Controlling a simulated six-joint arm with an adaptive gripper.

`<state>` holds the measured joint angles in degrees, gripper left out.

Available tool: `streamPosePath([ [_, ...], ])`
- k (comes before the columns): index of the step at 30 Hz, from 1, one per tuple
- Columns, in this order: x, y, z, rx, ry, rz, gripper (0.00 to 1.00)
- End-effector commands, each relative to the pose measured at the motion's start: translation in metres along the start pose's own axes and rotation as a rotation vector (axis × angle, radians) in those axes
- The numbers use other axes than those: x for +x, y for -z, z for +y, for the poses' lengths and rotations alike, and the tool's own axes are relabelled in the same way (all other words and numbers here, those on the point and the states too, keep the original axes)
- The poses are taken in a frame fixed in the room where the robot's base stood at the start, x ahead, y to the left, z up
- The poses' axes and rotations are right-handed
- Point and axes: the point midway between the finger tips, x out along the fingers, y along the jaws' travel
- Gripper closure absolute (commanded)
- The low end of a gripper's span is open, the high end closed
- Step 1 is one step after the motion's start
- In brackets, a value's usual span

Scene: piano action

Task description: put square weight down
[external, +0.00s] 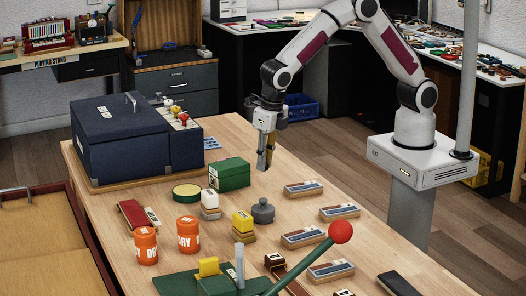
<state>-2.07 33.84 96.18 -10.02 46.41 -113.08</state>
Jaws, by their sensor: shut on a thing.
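My gripper (265,161) points down over the far right part of the wooden table, to the right of the green box (230,174). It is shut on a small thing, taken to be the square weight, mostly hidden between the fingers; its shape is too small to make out. The fingertips look a little above the tabletop, though the exact gap cannot be told. A grey round weight with a knob (263,211) stands nearer the camera. A white-topped block (209,203) and a yellow-topped block (243,222) stand to its left.
A large dark blue case (125,140) fills the table's far left. Several flat wooden blocks with dark inlays (303,188) lie on the right. Two orange cans (188,235) stand left. A lever with a red ball (340,232) rises at the front. Bare wood surrounds the gripper.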

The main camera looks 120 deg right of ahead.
Motion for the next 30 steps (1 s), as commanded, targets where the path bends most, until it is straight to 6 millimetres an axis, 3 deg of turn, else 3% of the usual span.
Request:
streamPosePath([
  [6,-0.003,0.007,0.047,-0.090,-0.022,-0.005,1.00],
  [12,-0.012,0.007,0.078,-0.158,-0.042,-0.011,1.00],
  [18,-0.027,0.000,0.088,-0.204,-0.052,-0.014,1.00],
  [30,-0.026,0.002,0.085,-0.228,-0.042,-0.009,1.00],
])
